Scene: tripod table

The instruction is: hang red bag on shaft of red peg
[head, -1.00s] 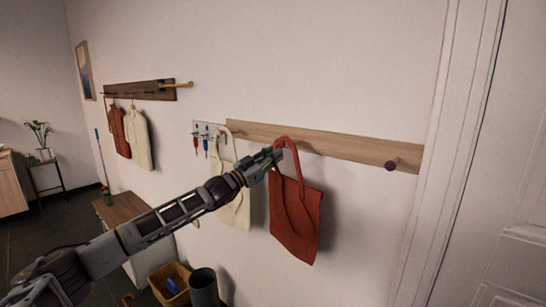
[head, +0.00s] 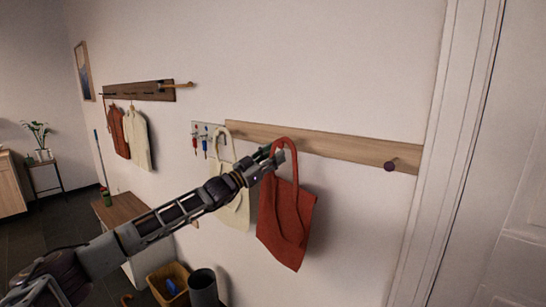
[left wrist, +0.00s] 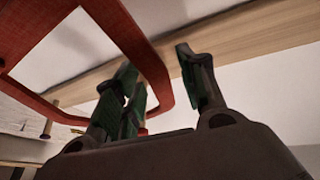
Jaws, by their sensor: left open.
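The red bag (head: 286,222) hangs tilted in front of the wall, its looped handle at the wooden rail (head: 345,149). My left gripper (head: 272,158) is at the handle loop, with its jaws open. In the left wrist view the red handle (left wrist: 140,45) passes between the spread fingers (left wrist: 162,82). Whether a peg bears the handle is hidden by the gripper. A dark purplish-red peg (head: 390,166) sticks out near the rail's right end, bare and well right of the bag. My right gripper is not in view.
A cream bag (head: 235,205) hangs just left of the red bag, partly behind my arm. Small tools (head: 205,145) hang on a panel beyond it. A grey bin (head: 203,287) and a basket (head: 168,283) stand below.

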